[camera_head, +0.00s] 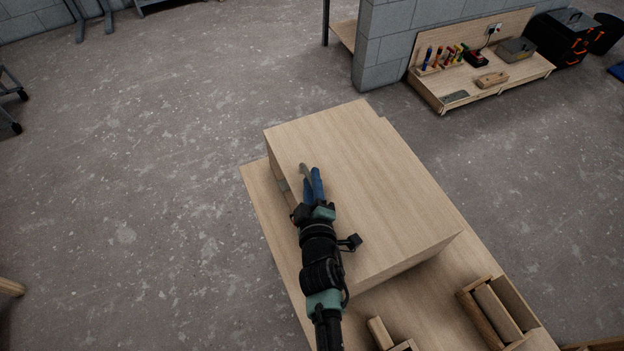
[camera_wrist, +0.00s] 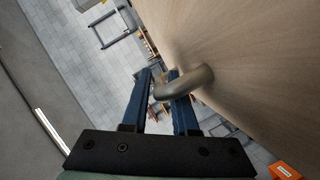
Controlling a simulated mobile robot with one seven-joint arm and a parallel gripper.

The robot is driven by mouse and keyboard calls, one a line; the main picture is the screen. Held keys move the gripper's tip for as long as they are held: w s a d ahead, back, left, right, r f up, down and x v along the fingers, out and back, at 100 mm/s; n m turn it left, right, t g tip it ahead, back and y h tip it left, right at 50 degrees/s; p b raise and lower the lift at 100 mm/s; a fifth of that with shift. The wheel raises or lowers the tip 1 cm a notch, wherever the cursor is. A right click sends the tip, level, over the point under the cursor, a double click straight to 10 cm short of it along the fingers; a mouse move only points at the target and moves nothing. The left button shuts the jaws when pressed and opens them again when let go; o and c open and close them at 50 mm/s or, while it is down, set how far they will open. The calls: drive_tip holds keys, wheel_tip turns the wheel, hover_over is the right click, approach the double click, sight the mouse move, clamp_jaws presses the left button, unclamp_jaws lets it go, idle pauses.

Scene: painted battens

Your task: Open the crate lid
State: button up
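The crate (camera_head: 412,262) is a pale wooden box on a wooden bench top. Its flat lid (camera_head: 375,180) lies level on top in the head view and shows as the wooden face (camera_wrist: 260,60) in the wrist view. A curved grey metal handle (camera_head: 304,170) stands at the lid's left edge; it also shows in the wrist view (camera_wrist: 190,82). My gripper (camera_head: 313,182), with blue fingers, is at this handle. One finger passes inside the handle's loop and the other lies outside, with the bar closely between them. The far contact is partly hidden.
The wooden bench (camera_head: 262,193) extends around the crate. A small wooden box with a block (camera_head: 497,310) stands at its front right. A grey block wall (camera_head: 385,45) and a low tool bench (camera_head: 440,85) are behind. The floor at left is mostly clear.

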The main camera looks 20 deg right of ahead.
clamp_jaws()
idle(1.4)
